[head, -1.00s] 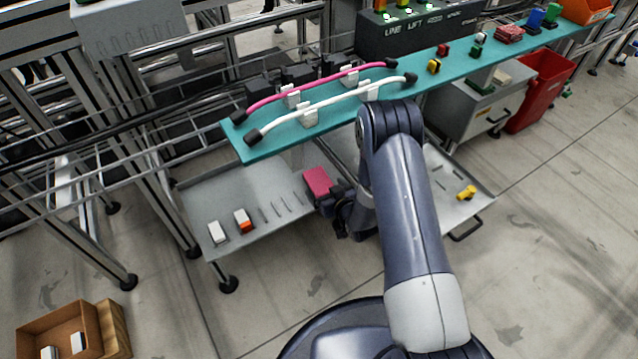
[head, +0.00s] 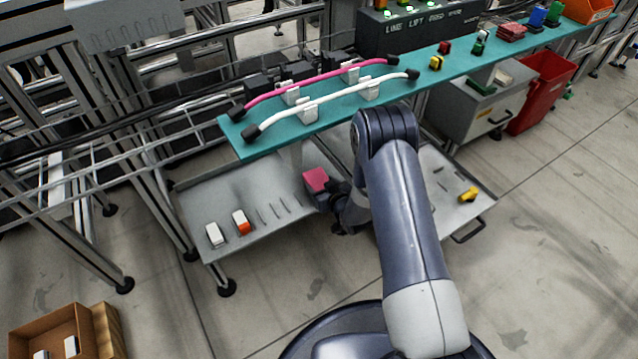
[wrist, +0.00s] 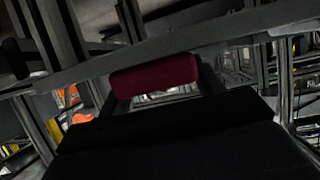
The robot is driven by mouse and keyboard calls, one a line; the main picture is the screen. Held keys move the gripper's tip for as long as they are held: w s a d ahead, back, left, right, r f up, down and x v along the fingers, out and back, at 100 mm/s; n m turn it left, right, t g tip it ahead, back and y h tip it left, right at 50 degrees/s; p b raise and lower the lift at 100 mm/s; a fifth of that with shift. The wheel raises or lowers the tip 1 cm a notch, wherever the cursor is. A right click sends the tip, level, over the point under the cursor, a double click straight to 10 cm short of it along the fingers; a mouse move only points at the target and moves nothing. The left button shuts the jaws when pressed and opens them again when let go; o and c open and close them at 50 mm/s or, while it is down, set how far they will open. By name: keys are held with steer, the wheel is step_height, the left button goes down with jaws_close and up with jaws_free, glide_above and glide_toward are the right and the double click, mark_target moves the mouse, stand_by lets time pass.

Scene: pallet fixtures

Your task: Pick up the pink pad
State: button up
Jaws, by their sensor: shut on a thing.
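The pink pad (head: 316,180) is a small block with a pink top, above the grey lower tray (head: 275,185) beneath the teal shelf. My gripper (head: 333,190) is at its right side and shut on it. In the wrist view the pad (wrist: 155,77) shows dark red and lies across between the two fingers. My arm hides part of the tray behind the gripper. I cannot tell how high the pad is above the tray.
A white block (head: 214,235) and an orange-and-white block (head: 241,222) lie on the tray's left part, beside several slots. A yellow part (head: 468,195) lies at the right. The teal shelf (head: 232,134), holding pink and white hoses, overhangs the tray.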

steer(key=shift+c, duration=1.1)
